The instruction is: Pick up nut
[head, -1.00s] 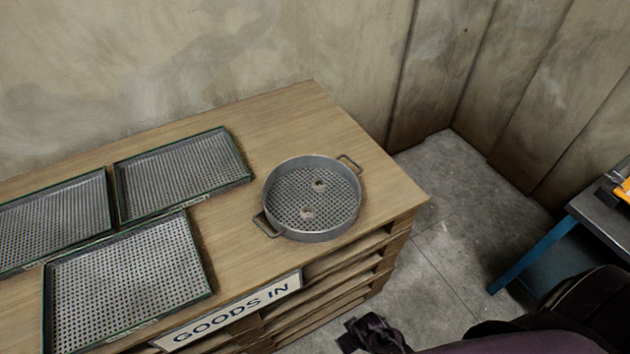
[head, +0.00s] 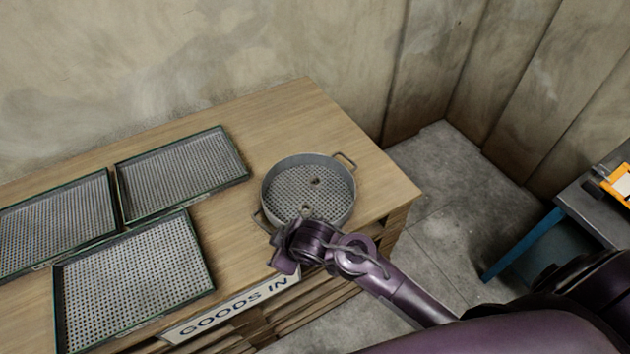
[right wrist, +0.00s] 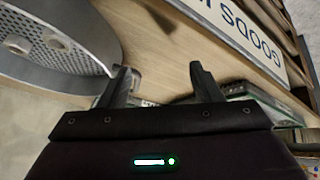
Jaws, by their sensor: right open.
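A round grey metal basket (head: 347,205) with a perforated floor and two side handles stands on the wooden bench. Two small nut-like pieces lie apart on its floor: a farther nut (head: 314,181) and a nearer nut (head: 307,210). In the right wrist view the basket wall (right wrist: 95,22) is at upper left, with one nut (right wrist: 57,43) and another nut (right wrist: 18,43) inside. My right gripper (head: 282,264) is over the bench's front edge, just in front of the basket. Its fingers (right wrist: 158,75) are apart with nothing between them. My left gripper is out of view.
Several perforated rectangular trays, including a near tray (head: 135,280) and a back tray (head: 185,168), lie left of the basket. A "GOODS IN" sign (head: 230,308) is on the bench front. Bare wood (head: 290,115) lies behind the basket. A blue-legged table (head: 525,240) stands at right.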

